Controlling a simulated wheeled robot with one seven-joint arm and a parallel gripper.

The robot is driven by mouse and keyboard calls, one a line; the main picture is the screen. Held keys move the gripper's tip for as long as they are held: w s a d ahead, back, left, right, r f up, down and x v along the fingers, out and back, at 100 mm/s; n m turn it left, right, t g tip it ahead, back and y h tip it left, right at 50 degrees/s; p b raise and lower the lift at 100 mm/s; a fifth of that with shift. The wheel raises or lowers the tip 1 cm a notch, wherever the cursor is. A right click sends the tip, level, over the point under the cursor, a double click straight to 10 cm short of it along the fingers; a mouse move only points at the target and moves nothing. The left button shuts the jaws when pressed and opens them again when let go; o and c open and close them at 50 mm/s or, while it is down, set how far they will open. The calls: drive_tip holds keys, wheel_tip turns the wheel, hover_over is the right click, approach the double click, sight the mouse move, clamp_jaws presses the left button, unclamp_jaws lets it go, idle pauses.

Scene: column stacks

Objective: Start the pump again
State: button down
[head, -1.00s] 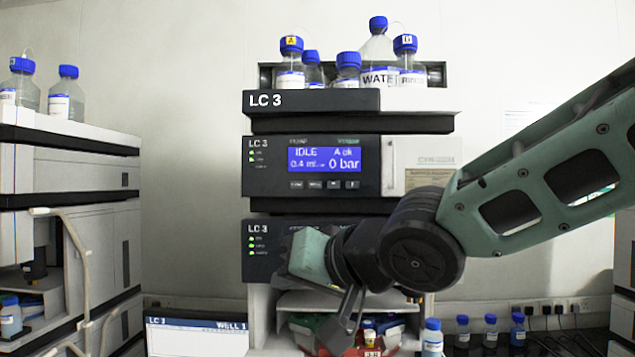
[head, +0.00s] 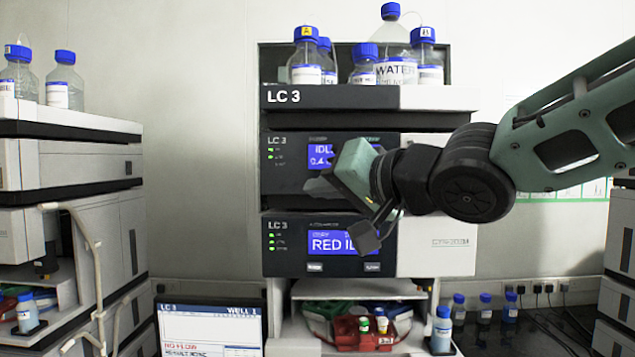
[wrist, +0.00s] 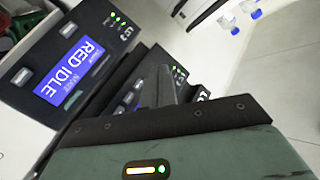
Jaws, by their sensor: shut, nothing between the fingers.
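The LC 3 stack has a pump module (head: 285,172) with a blue display (head: 318,153); its visible part reads "IDL" and "0.4". My gripper (head: 318,188) is shut and empty in front of this module and covers the rest of its display and its buttons. In the wrist view, the fingers (wrist: 158,88) point at the pump panel, with some dark keys (wrist: 130,97) beside them. I cannot tell whether the fingers touch the panel.
A monitor (head: 208,325) at lower left reads "NO FLOW". Blue-capped bottles (head: 395,72) stand on top of the stack. A red rack (head: 352,337) with vials sits in the open bay below. Another instrument stack (head: 70,180) with tubing stands at left.

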drive_tip(key=w+p, duration=0.3)
drive_tip(key=w, duration=0.5)
drive_tip(key=shift+w+d, duration=0.15)
drive_tip(key=shift+w+p, duration=0.15)
drive_tip(key=shift+p, duration=0.15)
idle(1.7)
drive_tip(key=shift+w, duration=0.25)
drive_tip(key=shift+w+p, duration=0.4)
drive_tip(key=shift+p, duration=0.15)
idle(0.5)
drive_tip(key=shift+s, duration=0.85)
drive_tip(key=shift+s+b, duration=0.1)
drive_tip(key=shift+b, duration=0.2)
